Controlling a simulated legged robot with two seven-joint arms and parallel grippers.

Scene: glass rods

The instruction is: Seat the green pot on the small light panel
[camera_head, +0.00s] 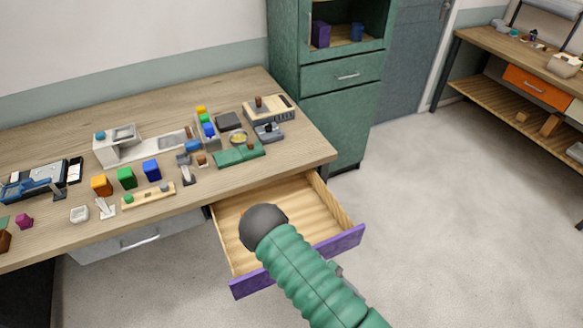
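A small green block-like thing (126,178) stands on the table between an orange one and a blue one; it may be the green pot, but it is too small to be sure. A flat dark square (228,121) lies toward the back right of the table; I cannot tell if it is the small light panel. A green ribbed arm, likely my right arm, reaches in from the bottom right. Its dark rounded end is over the open drawer. No gripper fingers show, and my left gripper is out of view.
The wooden drawer (325,205) with a purple front is pulled out below the table (235,88) and looks empty where visible. Orange (101,185) and blue (152,170) blocks flank the green one. A green cabinet (345,105) stands behind at right. The table's back is clear.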

